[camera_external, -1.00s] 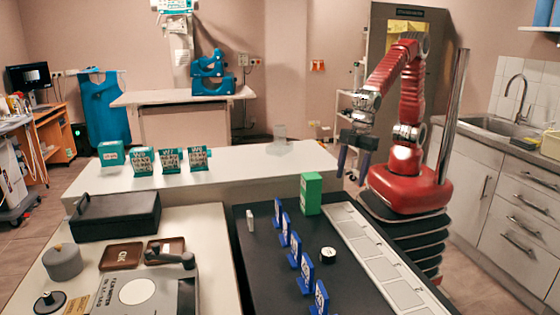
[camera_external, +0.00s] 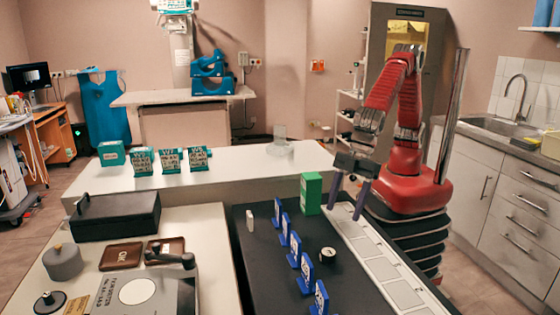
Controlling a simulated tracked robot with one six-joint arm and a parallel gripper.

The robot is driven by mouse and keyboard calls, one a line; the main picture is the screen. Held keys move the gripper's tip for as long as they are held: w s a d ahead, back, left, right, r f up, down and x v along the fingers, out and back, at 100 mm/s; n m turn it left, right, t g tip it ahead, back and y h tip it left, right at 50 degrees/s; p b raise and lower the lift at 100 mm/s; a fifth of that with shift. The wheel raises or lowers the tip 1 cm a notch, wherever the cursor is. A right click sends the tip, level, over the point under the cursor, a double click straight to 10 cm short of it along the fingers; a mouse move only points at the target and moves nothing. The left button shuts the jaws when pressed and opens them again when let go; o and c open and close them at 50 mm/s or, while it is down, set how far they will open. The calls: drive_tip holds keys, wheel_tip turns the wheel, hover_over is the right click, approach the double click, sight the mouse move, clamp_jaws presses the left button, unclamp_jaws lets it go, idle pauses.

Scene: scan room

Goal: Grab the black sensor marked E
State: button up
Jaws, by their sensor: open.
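A small round black object with a pale top (camera_external: 328,254) sits on the black table surface (camera_external: 262,265), right of a row of blue stands. It may be the sensor marked E, but the mark on its top is too small to read. My gripper (camera_external: 345,213) is open and empty, with its two fingers pointing down. It is above the far end of the pale panelled strip, right of the green box and beyond the round black object, apart from it.
Several blue marked stands (camera_external: 295,250) form a row on the black table. A green box (camera_external: 311,193) stands at the far end, near my gripper. A small white block (camera_external: 250,221) is at left. The pale strip (camera_external: 382,270) along the right looks clear.

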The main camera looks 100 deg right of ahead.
hover_over(329, 251)
drive_tip(key=s, duration=0.2)
drive_tip(key=shift+s+d+f, duration=0.1)
drive_tip(key=shift+d+f, duration=0.1)
drive_tip(key=shift+f, duration=1.8)
drive_tip(key=shift+d+f, duration=0.2)
drive_tip(key=shift+f, duration=1.8)
drive_tip(key=shift+x, duration=2.6)
drive_tip(key=shift+d, duration=0.2)
drive_tip(key=shift+c, duration=0.4)
drive_tip(key=c, duration=1.1)
drive_tip(key=shift+r, duration=0.15)
wheel_tip(329, 251, up, 10)
